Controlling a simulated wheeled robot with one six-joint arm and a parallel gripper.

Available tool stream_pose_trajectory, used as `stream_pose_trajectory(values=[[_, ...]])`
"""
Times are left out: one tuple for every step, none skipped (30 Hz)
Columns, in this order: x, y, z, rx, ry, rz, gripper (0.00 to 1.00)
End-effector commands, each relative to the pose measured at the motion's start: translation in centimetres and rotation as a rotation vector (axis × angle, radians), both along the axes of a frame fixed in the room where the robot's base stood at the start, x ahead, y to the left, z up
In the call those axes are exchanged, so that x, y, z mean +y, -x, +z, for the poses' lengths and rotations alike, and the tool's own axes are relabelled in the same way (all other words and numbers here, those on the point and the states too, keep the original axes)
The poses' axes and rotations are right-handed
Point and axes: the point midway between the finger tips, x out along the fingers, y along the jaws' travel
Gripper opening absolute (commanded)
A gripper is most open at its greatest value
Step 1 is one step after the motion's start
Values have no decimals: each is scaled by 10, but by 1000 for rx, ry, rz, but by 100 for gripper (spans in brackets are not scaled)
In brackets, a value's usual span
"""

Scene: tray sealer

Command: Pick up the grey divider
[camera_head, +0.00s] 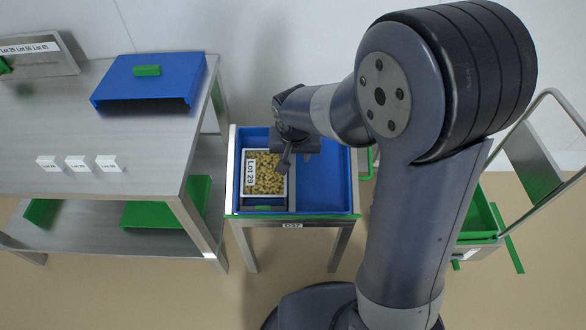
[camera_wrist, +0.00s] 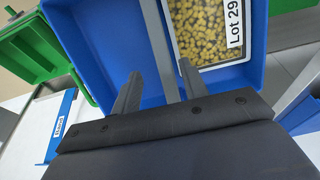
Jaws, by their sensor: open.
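The grey divider (camera_head: 292,192) is a thin upright strip in the blue bin (camera_head: 328,190), between its left and right compartments. Its far part is hidden under my arm in the head view. In the wrist view the divider (camera_wrist: 158,40) runs down between my fingers. My gripper (camera_wrist: 157,73) is open, with one finger on either side of the divider's line and nothing held. In the head view my gripper (camera_head: 284,163) is over the bin near the divider. I cannot tell whether the fingers touch it.
A white tray (camera_head: 265,151) of yellowish pieces, labelled Lot 29, fills most of the left compartment; the right one looks empty. A steel table (camera_head: 150,135) with a blue cover (camera_head: 160,75) stands left. A green bin (camera_head: 478,215) and a metal frame are at right.

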Motion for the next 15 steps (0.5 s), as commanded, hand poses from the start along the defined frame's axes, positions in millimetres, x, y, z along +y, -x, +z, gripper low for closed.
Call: stream_pose_trajectory(values=[[0,-1,-5,1,0,0,42],[0,-2,-7,0,0,0,42],[0,-2,-9,0,0,0,42],[0,-3,-11,0,0,0,42],[1,-3,-13,0,0,0,42],[1,-4,-18,1,1,0,42],[2,-5,-23,2,1,0,42],[3,-7,-28,2,1,0,42],[4,-8,-34,2,1,0,42],[5,-9,-38,2,1,1,42],[5,-11,-42,1,1,1,42],[5,-12,-47,1,1,0,42],[4,-13,-51,2,1,0,42],[4,-14,-53,1,1,0,42],[5,-15,-55,0,0,0,42]])
